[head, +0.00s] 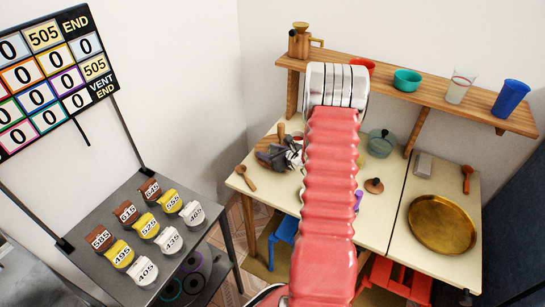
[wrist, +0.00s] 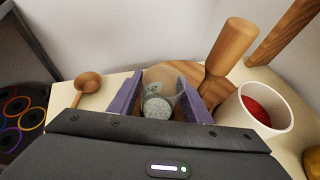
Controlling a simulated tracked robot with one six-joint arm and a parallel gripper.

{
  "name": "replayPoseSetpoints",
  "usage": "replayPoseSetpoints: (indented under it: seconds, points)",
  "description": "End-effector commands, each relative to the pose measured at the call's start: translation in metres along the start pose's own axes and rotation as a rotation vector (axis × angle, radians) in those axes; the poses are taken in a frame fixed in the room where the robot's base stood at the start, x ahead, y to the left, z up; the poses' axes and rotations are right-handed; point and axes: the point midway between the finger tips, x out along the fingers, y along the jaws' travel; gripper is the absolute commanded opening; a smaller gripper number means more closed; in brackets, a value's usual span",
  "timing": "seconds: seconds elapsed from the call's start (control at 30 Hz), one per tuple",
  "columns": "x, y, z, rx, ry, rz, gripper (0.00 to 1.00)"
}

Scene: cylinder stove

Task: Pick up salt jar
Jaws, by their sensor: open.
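A clear jar with pale grey-white grains, which looks like the salt jar (wrist: 157,106), stands on the table in the wrist view. My gripper (wrist: 158,90) is open, with one purple finger to the left of the jar and the other to the right. I cannot tell whether either finger touches it. I cannot make out the jar clearly there.
A white cup with red contents (wrist: 258,108) and an upright wooden handle (wrist: 231,47) stand close to the right finger. A wooden spoon (wrist: 88,82) lies to the left. In the head view a shelf (head: 430,95) runs above the table, and a brass pan (head: 442,224) lies at right.

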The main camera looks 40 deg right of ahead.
Motion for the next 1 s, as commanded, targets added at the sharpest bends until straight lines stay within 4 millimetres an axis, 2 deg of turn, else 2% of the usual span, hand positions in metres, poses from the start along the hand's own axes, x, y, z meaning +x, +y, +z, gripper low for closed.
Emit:
replayPoseSetpoints:
  seconds: [0.57,1.0]
  points:
    - [0.0037,0.0,0.0001,0.0,0.0,0.0,0.44]
    - [0.0037,0.0001,0.0001,0.0,0.0,0.0,0.15]
